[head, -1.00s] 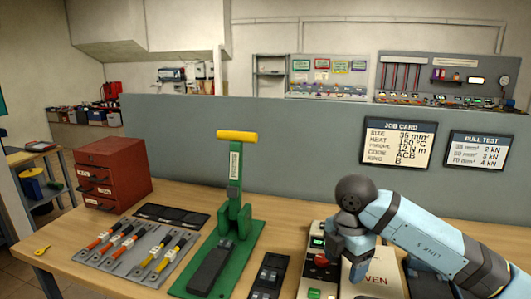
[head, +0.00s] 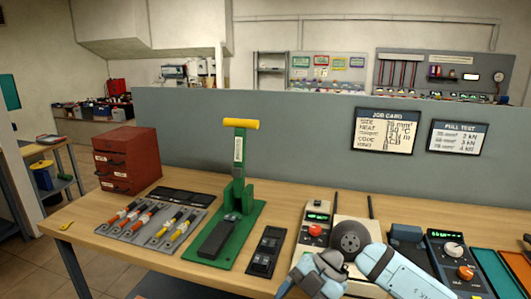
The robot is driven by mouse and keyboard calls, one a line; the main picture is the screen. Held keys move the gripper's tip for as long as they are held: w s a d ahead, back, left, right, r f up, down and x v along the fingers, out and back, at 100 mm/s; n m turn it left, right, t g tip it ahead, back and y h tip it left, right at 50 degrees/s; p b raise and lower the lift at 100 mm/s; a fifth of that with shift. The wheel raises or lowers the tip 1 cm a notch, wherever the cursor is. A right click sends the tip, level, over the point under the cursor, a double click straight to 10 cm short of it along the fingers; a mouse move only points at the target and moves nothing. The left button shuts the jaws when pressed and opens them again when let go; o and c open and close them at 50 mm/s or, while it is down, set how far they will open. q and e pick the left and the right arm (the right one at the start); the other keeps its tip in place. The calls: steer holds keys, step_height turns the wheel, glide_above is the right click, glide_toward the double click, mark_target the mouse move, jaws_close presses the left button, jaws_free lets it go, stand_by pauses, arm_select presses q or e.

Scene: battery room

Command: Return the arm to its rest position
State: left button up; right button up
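My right arm (head: 392,268) comes in at the lower right, pale blue with a dark round joint (head: 350,238). It is bent, and a grey and blue part (head: 316,275) of it hangs over the front of the bench and runs out at the bottom edge. No fingertips of my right gripper show, so I cannot see whether it holds anything. My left arm and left gripper are not in view. The arm hides part of the oven unit (head: 318,212) behind it.
The wooden bench (head: 285,196) carries a green press (head: 240,190) with a yellow handle, a red drawer box (head: 128,160), a grey tray of coloured tools (head: 130,232), a dark switch block (head: 265,252) and a meter with an orange knob (head: 452,262). A grey partition (head: 270,145) stands behind.

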steer(key=s+a+r+m+t+y, duration=0.1)
steer(key=s+a+r+y, duration=0.35)
steer(key=y, duration=0.75)
steer(key=d+f+m+t+h, duration=0.5)
steer(key=f+m+t, duration=0.2)
steer(key=m+t, duration=0.35)
steer(key=d+f+m+t+h, duration=0.5)
steer(key=f+m+t, duration=0.2)
steer(key=m+t, duration=0.35)
steer(key=s+d+f+m+g+h, duration=0.2)
steer(key=s+d+f+g+h, duration=0.15)
steer(key=s+f, duration=0.35)
steer(key=s+d+f+m+g+h, duration=0.25)
steer(key=s+d+f+g, duration=0.2)
steer(key=f, duration=0.55)
arm_select(q)
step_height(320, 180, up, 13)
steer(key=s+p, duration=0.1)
steer(key=p, duration=1.4)
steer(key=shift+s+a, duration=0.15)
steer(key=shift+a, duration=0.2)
arm_select(e)
step_height(320, 180, up, 13)
steer(key=s+n, duration=0.1)
steer(key=s, duration=0.1)
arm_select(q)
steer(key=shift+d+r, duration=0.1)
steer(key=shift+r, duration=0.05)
arm_select(e)
steer(key=shift+n, duration=0.25)
